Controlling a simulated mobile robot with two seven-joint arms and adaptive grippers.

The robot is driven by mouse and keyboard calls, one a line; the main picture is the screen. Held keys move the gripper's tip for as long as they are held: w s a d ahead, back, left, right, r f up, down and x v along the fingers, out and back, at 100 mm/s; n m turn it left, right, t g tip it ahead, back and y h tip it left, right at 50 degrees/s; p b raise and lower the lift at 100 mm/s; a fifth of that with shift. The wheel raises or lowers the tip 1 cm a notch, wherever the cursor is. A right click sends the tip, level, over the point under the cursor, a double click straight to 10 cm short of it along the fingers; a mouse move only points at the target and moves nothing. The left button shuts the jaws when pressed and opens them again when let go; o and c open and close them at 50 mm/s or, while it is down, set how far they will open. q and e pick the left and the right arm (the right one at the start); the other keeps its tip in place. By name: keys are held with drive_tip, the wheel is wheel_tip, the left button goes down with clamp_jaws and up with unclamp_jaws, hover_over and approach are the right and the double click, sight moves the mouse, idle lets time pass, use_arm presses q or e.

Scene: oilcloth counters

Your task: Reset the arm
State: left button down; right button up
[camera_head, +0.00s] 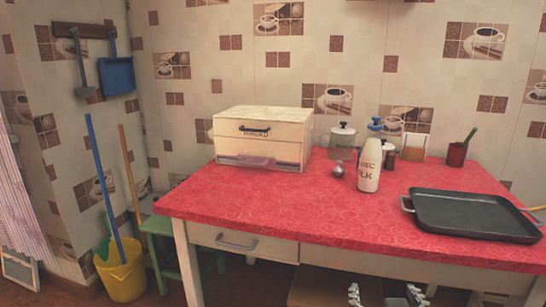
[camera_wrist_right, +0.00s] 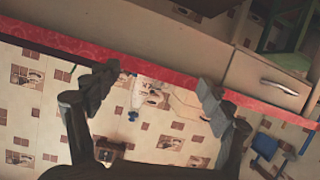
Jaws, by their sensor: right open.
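My right gripper (camera_head: 385,296) shows only by its two fingertips at the bottom edge of the head view, low in front of the counter. In the right wrist view the right gripper (camera_wrist_right: 158,92) has its two fingers wide apart with nothing between them. That view is turned over, with the counter's red edge (camera_wrist_right: 160,73) crossing beyond the fingers. The red counter (camera_head: 290,210) stands above and behind the gripper in the head view. My left gripper is in neither view.
On the counter are a bread box (camera_head: 255,135), a milk bottle (camera_head: 369,165), a dark tray (camera_head: 475,214) and a red cup (camera_head: 456,154). A drawer (camera_head: 240,240) is closed in its front. A yellow bucket (camera_head: 122,275) and a green stool (camera_head: 160,226) stand left.

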drive_tip(key=s+d+f+n+g, duration=0.1)
drive_tip(key=s+f+g, duration=0.2)
drive_tip(key=s+f, duration=0.3)
drive_tip(key=s+d+f+g+y, duration=0.1)
drive_tip(key=s+f, duration=0.5)
drive_tip(key=f, duration=0.8)
drive_tip(key=s+d+f+n+g+y, duration=0.1)
drive_tip(key=s+d+f+g, duration=0.2)
drive_tip(key=s+f+g, duration=0.3)
wheel_tip(320, 180, down, 4)
drive_tip(key=shift+s+d+f+n, duration=0.1)
drive_tip(key=shift+s+d+n, duration=0.15)
drive_tip(key=shift+s+n, duration=0.05)
